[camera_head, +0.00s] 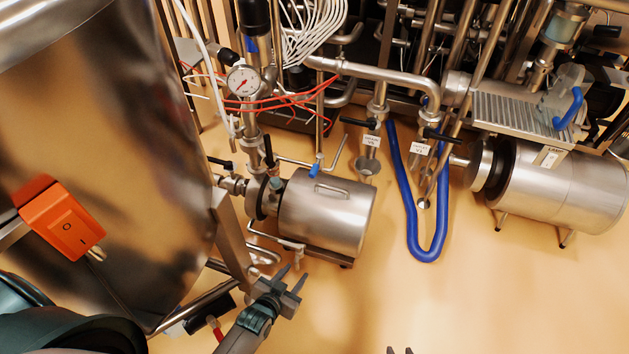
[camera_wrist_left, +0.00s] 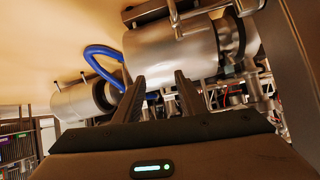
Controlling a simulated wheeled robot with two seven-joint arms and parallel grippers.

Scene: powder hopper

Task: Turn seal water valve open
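No valve in view carries a readable seal water label. A small valve with a blue handle (camera_head: 315,170) sits on thin pipework above the near steel pump motor (camera_head: 325,210). A small steel fitting (camera_head: 298,247) sits on the thin pipe at that motor's lower left; I cannot tell which one is the seal water valve. My left gripper (camera_head: 294,275) is open and empty, in front of and below this fitting, apart from it. In the left wrist view its fingers (camera_wrist_left: 160,90) are spread, with the motor (camera_wrist_left: 165,52) beyond them. Only the tips of my right gripper (camera_head: 400,350) show at the bottom edge, apart.
A large steel vessel (camera_head: 110,150) with an orange switch box (camera_head: 62,218) fills the left. Black-handled valves (camera_head: 358,122), a pressure gauge (camera_head: 243,82) and pipes stand behind. A blue hose (camera_head: 408,200) loops to the floor. The floor (camera_head: 450,300) at front right is clear.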

